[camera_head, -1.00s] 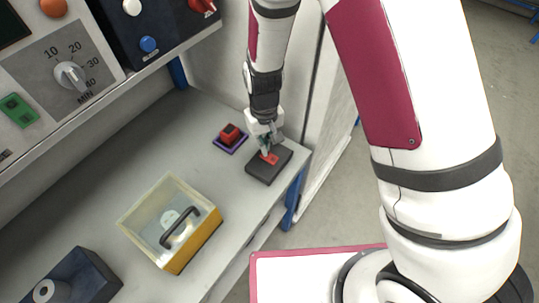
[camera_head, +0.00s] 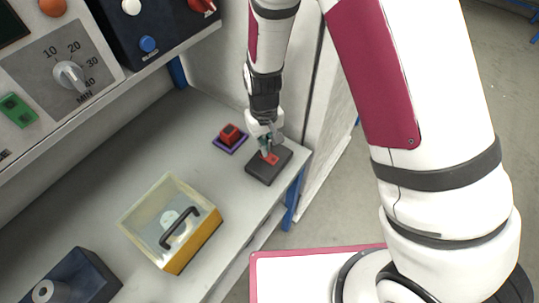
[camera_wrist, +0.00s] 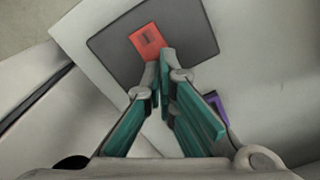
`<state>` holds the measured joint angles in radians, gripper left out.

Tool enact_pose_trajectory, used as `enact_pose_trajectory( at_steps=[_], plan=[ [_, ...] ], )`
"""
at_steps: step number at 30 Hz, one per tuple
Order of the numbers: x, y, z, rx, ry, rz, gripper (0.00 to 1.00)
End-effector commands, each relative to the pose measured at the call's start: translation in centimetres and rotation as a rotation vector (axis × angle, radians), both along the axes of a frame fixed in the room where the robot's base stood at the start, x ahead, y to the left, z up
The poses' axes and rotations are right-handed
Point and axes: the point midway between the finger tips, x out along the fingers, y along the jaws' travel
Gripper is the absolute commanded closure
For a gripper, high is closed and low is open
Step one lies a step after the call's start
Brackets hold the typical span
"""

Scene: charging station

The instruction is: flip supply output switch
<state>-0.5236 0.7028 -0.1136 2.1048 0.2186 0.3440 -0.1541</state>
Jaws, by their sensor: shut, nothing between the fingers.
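A dark grey box with a red rocker switch (camera_head: 270,158) on its top sits near the right end of the grey bench; the box body (camera_head: 262,174) lies flat. In the wrist view the red switch (camera_wrist: 147,41) shows on the dark plate (camera_wrist: 192,22). My gripper (camera_head: 265,154) points down at the switch, fingers shut and empty. In the wrist view the teal fingertips (camera_wrist: 160,67) are together at the lower right edge of the red switch. I cannot tell whether they touch it.
A red button block on a purple base (camera_head: 230,138) stands just left of the switch box. A clear-lidded yellow box with a black handle (camera_head: 172,228) sits nearer on the bench (camera_head: 110,180). A panel with a dial (camera_head: 70,75) overhangs at upper left.

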Motion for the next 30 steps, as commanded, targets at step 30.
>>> enact_pose_trajectory(
  at_steps=[30],
  plan=[
    [0.0, 0.0, -1.4, 0.0, 0.001, 0.0, 1.0]
  ],
)
